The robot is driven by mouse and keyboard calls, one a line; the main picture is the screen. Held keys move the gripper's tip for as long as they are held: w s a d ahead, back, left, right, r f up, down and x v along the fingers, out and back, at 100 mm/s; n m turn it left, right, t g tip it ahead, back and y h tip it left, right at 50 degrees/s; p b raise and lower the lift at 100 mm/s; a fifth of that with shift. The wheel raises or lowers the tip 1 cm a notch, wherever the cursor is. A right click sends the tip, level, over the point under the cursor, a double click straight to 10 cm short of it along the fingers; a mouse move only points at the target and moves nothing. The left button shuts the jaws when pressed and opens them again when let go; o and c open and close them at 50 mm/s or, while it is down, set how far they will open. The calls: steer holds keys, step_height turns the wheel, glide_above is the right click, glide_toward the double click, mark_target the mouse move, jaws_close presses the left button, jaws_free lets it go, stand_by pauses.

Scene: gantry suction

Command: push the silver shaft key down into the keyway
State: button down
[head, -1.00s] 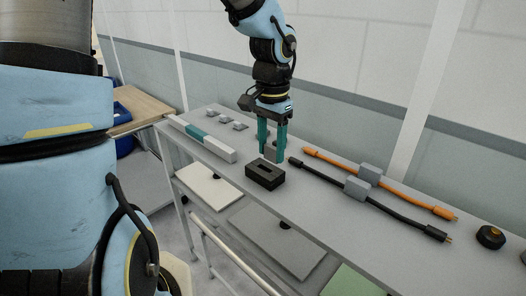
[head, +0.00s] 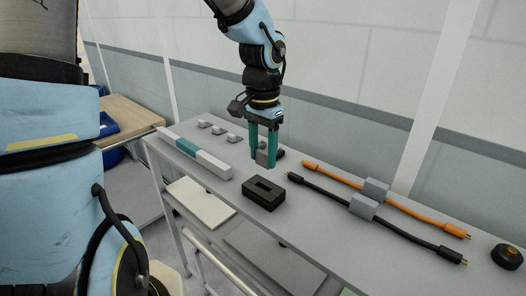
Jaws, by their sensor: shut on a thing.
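The silver shaft key (head: 262,158) shows as a small grey piece between the teal fingers of my gripper (head: 263,162). My gripper points down and is shut on the key, holding it above and behind the black block. The black block (head: 264,205) lies on the grey bench, with the keyway as an oblong slot (head: 265,188) in its top. The slot looks empty. The key is apart from the block, and its far side is hidden by the fingers.
A white and teal bar (head: 187,147) lies left of the block, with several small grey pieces (head: 219,130) behind it. Orange (head: 415,210) and black (head: 405,228) cables run through grey blocks (head: 364,206) on the right. A black round knob (head: 507,256) stands at far right.

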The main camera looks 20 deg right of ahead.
mark_target(263, 166)
steer(key=shift+f+b, duration=1.85)
steer(key=shift+f, duration=0.8)
steer(key=shift+f+b, duration=0.5)
steer(key=shift+f, duration=0.5)
steer(key=shift+c, duration=1)
jaws_free()
step_height(263, 166, up, 11)
steer(key=shift+f+b, duration=0.1)
steer(key=shift+b, duration=0.4)
